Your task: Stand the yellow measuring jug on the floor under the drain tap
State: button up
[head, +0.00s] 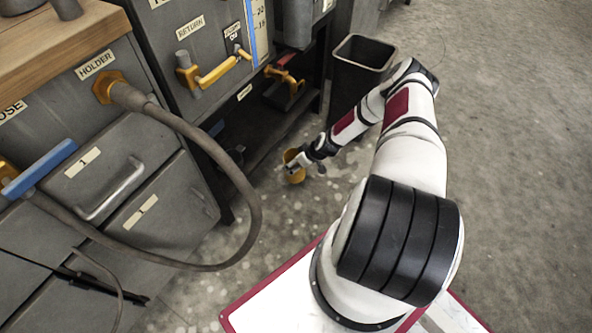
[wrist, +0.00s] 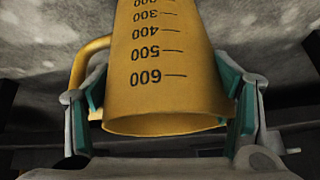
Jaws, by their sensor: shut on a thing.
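The yellow measuring jug (head: 293,176) is at the end of my outstretched arm, low beside the dark opening under the machine in the head view. My gripper (head: 301,162) is shut on it. In the wrist view the jug (wrist: 165,75) sits between the two green-padded fingers of my gripper (wrist: 166,105), with its handle to the left and its scale numbers upside down. I cannot tell whether its base touches the floor (head: 270,215).
A dark open bin (head: 362,60) stands behind my arm. A thick hose (head: 255,205) loops out from the HOLDER fitting. A yellow handle (head: 218,72) and a red-and-yellow fitting (head: 285,85) stick out from the machine. The floor to the right is clear.

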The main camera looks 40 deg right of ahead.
jog(key=shift+w+f+b, duration=0.15)
jog(key=shift+f+b, duration=0.9)
jog(key=shift+f, duration=0.7)
jog(key=shift+f, duration=0.15)
jog(key=o, duration=1.5)
